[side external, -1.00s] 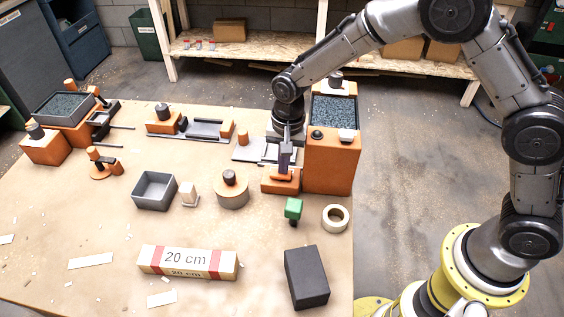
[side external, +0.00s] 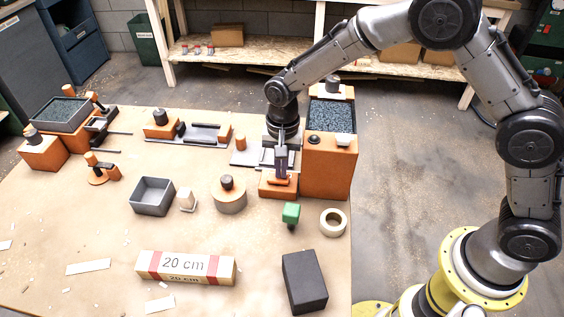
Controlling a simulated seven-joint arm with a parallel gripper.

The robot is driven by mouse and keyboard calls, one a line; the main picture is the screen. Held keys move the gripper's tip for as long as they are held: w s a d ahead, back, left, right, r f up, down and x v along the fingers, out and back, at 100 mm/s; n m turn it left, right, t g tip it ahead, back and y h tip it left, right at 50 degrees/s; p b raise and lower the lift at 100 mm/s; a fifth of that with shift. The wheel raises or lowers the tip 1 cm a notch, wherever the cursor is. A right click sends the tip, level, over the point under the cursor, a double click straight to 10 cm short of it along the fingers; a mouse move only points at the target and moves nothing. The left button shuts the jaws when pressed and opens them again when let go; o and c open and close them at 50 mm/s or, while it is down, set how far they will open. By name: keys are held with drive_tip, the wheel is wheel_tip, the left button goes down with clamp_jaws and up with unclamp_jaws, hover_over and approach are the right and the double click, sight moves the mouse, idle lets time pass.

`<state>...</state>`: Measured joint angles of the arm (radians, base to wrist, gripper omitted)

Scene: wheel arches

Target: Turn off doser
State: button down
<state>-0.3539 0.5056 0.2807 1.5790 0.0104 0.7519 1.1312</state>
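No label names the doser. A likely match is the tall orange box (side external: 326,174) at the table's right edge, with a grey granule-filled hopper (side external: 331,116) on top. A black knob (side external: 314,139) and a pale button-like piece (side external: 343,139) sit on its top front. A low orange block (side external: 277,188) with an orange bar stands against its left side. My gripper (side external: 281,177) points down just above this block, left of the box. It seems at or very near the orange bar; contact is unclear. Its fingers are too small and dark to tell whether they are open or shut.
A second granule tray (side external: 62,114) stands at the far left, beside an orange box (side external: 45,154). A slide rail (side external: 198,135) lies at the back.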

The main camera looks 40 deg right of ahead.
wheel_tip(320, 180, up, 14)
drive_tip(key=shift+s+d, duration=0.15)
idle(0.4)
drive_tip(key=s+d+r+t, duration=0.4)
drive_tip(key=s+d+r, duration=0.65)
drive_tip(key=r, duration=0.35)
drive_tip(key=s+d+f+n, duration=0.2)
drive_tip(key=s+n, duration=0.1)
drive_tip(key=s, duration=0.2)
drive_tip(key=s+d+f+n, duration=0.1)
drive_tip(key=s+f+n, duration=0.2)
drive_tip(key=s, duration=0.3)
drive_tip(key=s+d+f+n+t, duration=0.1)
drive_tip(key=s+d+f+n, duration=0.1)
drive_tip(key=s, duration=0.3)
drive_tip(key=shift+s+d+f+n, duration=0.2)
drive_tip(key=shift+s+d+n, duration=0.15)
drive_tip(key=shift+n, duration=0.15)
idle(1.0)
